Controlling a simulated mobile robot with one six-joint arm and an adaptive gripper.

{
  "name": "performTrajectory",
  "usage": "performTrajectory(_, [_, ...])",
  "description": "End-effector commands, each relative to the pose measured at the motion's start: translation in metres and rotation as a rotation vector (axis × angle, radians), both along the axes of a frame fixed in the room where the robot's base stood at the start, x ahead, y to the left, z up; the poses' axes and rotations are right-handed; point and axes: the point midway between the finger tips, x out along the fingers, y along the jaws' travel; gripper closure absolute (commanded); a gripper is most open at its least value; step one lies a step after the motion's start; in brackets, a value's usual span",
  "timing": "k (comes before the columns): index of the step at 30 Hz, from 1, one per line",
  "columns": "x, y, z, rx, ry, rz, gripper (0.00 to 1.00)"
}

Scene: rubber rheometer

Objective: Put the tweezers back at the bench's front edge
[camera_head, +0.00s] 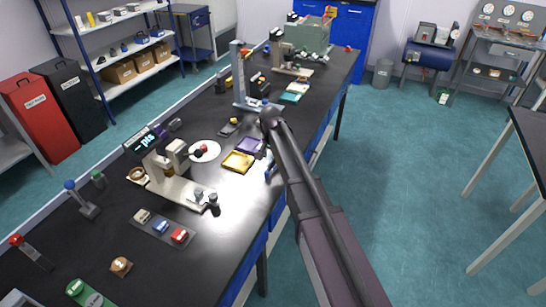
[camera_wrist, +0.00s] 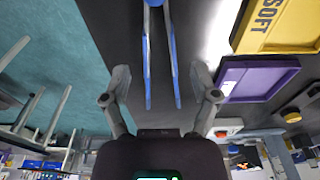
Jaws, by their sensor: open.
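The blue tweezers (camera_head: 270,168) are at the bench's front edge in the head view, just right of the yellow tray. In the wrist view the tweezers (camera_wrist: 173,60) show as two long blue-and-grey legs, spread apart, over the dark bench top. My gripper (camera_wrist: 161,72) is open, one finger on each side of the tweezers, with a gap between each finger and the legs. I cannot tell its exact height above the bench. In the head view my arm hides the gripper. The black bench (camera_head: 240,207) runs away from me.
A yellow tray (camera_head: 238,162), marked SOFT in the wrist view (camera_wrist: 280,28), and a purple tray (camera_head: 250,146) lie close beside the tweezers. A tester with a lit display (camera_head: 152,138) and a tray of colored samples (camera_head: 160,228) stand nearby. Open floor (camera_head: 400,190) lies right of the bench.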

Motion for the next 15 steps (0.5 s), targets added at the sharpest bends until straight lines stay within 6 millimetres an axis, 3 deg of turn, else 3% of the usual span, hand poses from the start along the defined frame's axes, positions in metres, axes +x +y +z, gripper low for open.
performTrajectory(15, [-0.004, 0.002, 0.047, 0.0, 0.0, 0.0, 0.23])
